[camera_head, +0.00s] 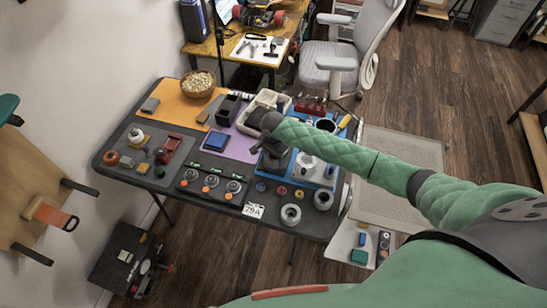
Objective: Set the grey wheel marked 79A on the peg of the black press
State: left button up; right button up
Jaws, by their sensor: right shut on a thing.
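My left gripper is out of view.
The dark table (130,178) is crowded. A panel with several orange knobs (208,184) is left of the card. A grey mat with small parts (122,147), a wicker bowl (197,83), a cream bin (247,122) and the blue mat (322,182) take up space.

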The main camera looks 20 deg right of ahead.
dwell(0.5)
jog(key=o, duration=1.2)
jog(key=shift+c, duration=0.2)
jog(key=shift+o, duration=0.4)
jog(key=shift+o, duration=1.1)
